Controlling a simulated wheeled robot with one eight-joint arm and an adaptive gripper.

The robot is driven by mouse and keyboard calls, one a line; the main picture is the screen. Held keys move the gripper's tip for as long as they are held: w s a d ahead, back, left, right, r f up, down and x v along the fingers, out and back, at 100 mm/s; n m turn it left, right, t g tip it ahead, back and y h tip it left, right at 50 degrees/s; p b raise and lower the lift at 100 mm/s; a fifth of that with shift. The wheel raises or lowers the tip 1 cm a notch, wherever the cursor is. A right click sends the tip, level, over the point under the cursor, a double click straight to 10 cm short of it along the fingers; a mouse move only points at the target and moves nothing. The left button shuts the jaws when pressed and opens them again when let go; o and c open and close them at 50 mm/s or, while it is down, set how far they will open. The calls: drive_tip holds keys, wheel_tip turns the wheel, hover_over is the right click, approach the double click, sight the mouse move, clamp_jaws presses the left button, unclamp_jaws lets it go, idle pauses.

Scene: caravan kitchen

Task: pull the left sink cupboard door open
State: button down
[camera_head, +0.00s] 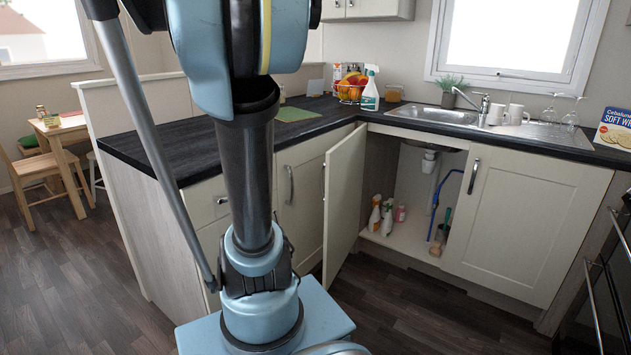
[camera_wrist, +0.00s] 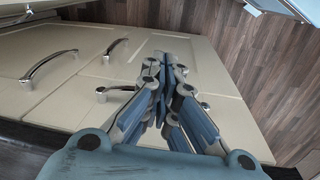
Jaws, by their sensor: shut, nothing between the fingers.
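The left sink cupboard door (camera_head: 343,203) is cream and stands swung wide open, jutting out from the sink unit. The sink cupboard's inside (camera_head: 405,190) is exposed, with a white waste pipe, a blue hose and several bottles. The right sink cupboard door (camera_head: 510,222) is shut and has a metal handle (camera_head: 473,177). My gripper (camera_wrist: 165,62) is shut and empty in the wrist view, in front of cream cupboard fronts. The head view does not show my gripper's fingers. I cannot tell how near the fingers are to the open door.
A drawer and cupboard unit (camera_head: 299,195) with metal handles adjoins the open door at the left. The dark worktop (camera_head: 215,145) bears a fruit basket (camera_head: 351,88) and a spray bottle (camera_head: 369,92). The oven (camera_head: 605,275) is at the right. Wood floor (camera_head: 400,305) lies clear before the sink.

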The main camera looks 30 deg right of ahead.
drive_tip(key=w+d+f+n+g, duration=0.1)
drive_tip(key=w+d, duration=0.3)
drive_tip(key=d, duration=0.6)
drive_tip(key=w+d+n+g, duration=0.1)
drive_tip(key=w+d+n, duration=0.1)
drive_tip(key=w+d, duration=0.5)
drive_tip(key=w+d+f+n+g, duration=0.1)
drive_tip(key=w+d, duration=0.1)
drive_tip(key=d, duration=1)
drive_tip(key=x, duration=0.9)
drive_tip(key=shift+d+f, duration=0.1)
